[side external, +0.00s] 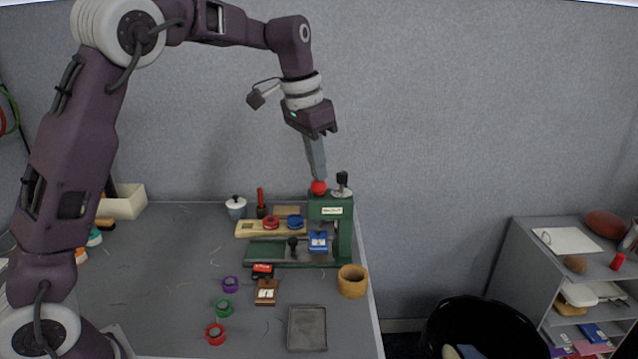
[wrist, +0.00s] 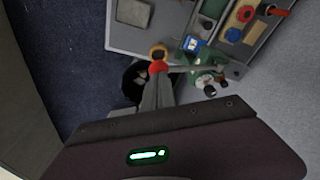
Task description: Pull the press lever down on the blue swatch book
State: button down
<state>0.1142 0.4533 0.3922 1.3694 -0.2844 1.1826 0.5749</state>
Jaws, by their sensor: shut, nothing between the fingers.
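The green press (side external: 330,210) stands at the table's back right edge; it also shows in the wrist view (wrist: 203,77). Its lever (wrist: 187,69) is a grey rod ending in a red ball knob (side external: 318,187), which stands high beside the press head. The blue swatch book (side external: 318,241) lies on the press bed below the head; it also shows in the wrist view (wrist: 192,43). My gripper (side external: 317,176) is shut and empty, pointing down, with its fingertips right at the top of the red knob. I cannot tell whether they touch it.
A wooden board (side external: 252,229) with red and blue rolls lies left of the press. A wooden cup (side external: 352,281) stands in front of it, near the right edge. A grey tray (side external: 307,329) lies nearer. A black bin (side external: 480,325) is off the table.

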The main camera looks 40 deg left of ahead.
aim_at(318, 186)
jog(key=shift+s+d+f, duration=0.15)
jog(key=shift+f, duration=0.45)
jog(key=shift+s+d+f, duration=0.1)
jog(key=shift+f, duration=0.45)
jog(key=shift+s+d+f, duration=0.15)
jog(key=shift+f, duration=0.45)
jog(key=shift+f, duration=0.25)
jog(key=shift+s+d+f, duration=0.15)
jog(key=shift+f, duration=0.55)
jog(key=shift+s+d+f, duration=0.1)
jog(key=shift+f, duration=0.55)
jog(key=shift+s+f, duration=0.1)
jog(key=shift+f, duration=1.55)
jog(key=shift+s+x, duration=0.15)
jog(key=shift+x, duration=0.65)
jog(key=shift+s+x, duration=0.15)
jog(key=shift+x, duration=0.6)
jog(key=shift+w+a+f, duration=0.15)
jog(key=shift+f, duration=0.05)
